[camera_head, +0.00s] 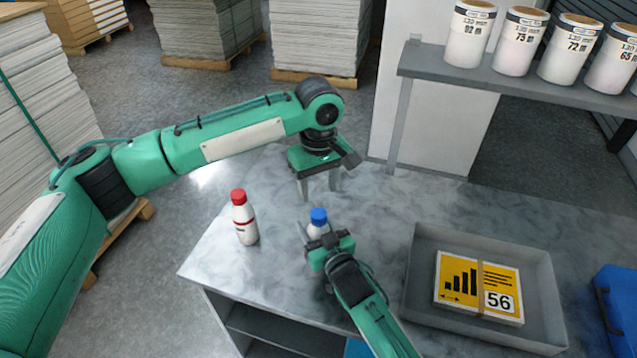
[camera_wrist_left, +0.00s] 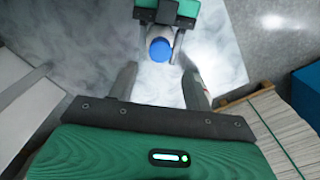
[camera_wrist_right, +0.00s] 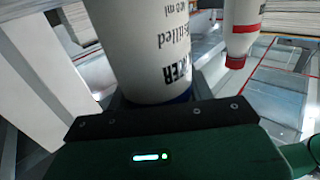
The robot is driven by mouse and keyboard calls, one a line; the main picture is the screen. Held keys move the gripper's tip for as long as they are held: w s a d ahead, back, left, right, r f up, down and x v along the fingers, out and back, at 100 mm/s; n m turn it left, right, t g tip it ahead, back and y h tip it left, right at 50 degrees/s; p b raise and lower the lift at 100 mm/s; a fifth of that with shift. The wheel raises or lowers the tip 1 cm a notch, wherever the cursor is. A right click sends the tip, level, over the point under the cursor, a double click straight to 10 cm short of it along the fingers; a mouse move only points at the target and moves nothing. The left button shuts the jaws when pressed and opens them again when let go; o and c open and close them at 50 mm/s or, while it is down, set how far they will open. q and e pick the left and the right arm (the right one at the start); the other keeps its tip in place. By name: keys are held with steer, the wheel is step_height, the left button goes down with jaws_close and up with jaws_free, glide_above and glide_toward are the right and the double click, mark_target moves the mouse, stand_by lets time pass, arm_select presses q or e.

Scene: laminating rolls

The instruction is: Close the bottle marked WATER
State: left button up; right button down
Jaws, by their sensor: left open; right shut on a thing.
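A white bottle (camera_head: 315,230) with a blue cap (camera_head: 318,215) stands upright on the table. My right gripper (camera_head: 322,241) is shut around it below the cap. In the right wrist view this bottle (camera_wrist_right: 155,40) appears upside down, and its label reads "Distilled" and partly "WATER"; its cap is hidden there. My left gripper (camera_head: 320,186) is open and empty, pointing down behind the bottle and above the table. In the left wrist view the blue cap (camera_wrist_left: 159,50) shows just past the open fingertips (camera_wrist_left: 158,75). I cannot tell whether the cap is tight.
A similar bottle with a red cap (camera_head: 243,218) stands to the left. A grey tray (camera_head: 412,275) holding a yellow and white pack (camera_head: 477,287) lies to the right. A shelf (camera_head: 530,82) with several white canisters stands at the back right. A blue box (camera_head: 618,305) is far right.

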mark_target(318, 213)
arm_select(q)
step_height(318, 213, down, 8)
steer(key=shift+r, duration=0.15)
stand_by(0.3)
